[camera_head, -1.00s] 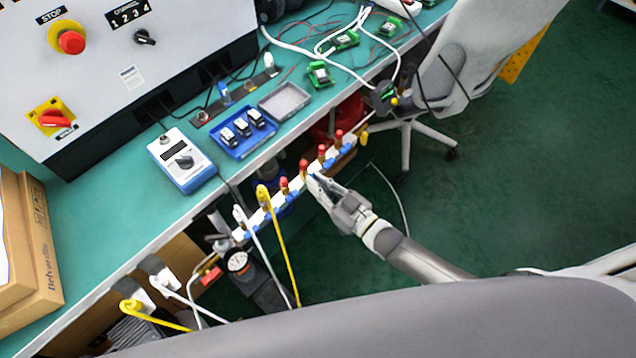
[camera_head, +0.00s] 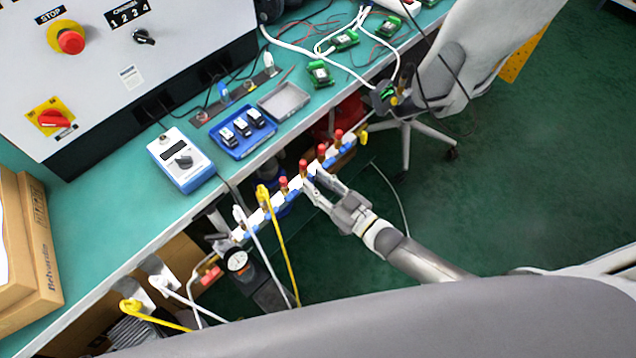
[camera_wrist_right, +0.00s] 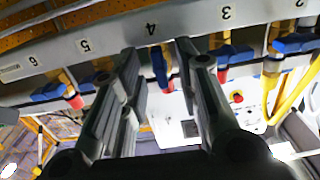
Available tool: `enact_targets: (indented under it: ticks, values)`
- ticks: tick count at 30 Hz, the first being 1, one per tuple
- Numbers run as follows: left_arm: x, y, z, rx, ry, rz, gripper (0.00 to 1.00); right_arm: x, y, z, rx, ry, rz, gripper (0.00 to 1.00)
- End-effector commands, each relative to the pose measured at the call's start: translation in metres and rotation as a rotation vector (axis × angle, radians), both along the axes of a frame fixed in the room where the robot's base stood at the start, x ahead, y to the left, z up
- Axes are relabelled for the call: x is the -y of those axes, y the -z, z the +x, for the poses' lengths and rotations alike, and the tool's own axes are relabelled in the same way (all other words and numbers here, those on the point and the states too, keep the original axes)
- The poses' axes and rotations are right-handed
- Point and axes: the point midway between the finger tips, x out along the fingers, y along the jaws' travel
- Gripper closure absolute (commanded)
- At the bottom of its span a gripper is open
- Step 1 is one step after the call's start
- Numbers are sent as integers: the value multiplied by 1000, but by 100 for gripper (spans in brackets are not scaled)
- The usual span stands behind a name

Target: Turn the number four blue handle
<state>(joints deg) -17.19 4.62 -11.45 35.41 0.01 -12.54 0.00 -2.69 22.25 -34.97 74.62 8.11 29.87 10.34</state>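A white valve manifold (camera_head: 292,187) with a row of blue handles and red caps runs along the bench's front edge. In the right wrist view its numbered face (camera_wrist_right: 115,40) shows labels including 3, 4, 5 and 6. The blue handle (camera_wrist_right: 158,66) under number 4 hangs down between the fingers of my right gripper (camera_wrist_right: 158,62). The gripper is open, with a finger on each side of the handle; I cannot tell whether either touches it. In the head view my right gripper (camera_head: 312,178) is at the manifold's middle. My left gripper is not in view.
Neighbouring blue handles under 5 (camera_wrist_right: 88,85) and 3 (camera_wrist_right: 232,54) are close on either side. A yellow hose (camera_head: 280,240) and a white hose hang from the manifold's left part. A pressure gauge (camera_head: 237,260) is at its left end. A chair (camera_head: 455,75) stands right.

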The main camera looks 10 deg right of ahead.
Motion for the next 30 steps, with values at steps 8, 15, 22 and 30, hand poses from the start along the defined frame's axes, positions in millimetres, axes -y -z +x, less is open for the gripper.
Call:
enact_targets:
  ticks: [8, 15, 22, 30]
  values:
    - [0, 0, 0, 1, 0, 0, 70, 23, 2, -34, -4, 0, -3, 70]
    - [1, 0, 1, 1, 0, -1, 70, 50, 1, -76, -3, 0, -2, 70]
    - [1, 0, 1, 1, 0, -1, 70, 64, 1, -97, -3, 0, -1, 70]
    - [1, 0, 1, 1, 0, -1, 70, 66, 0, -100, -1, 0, -1, 70]
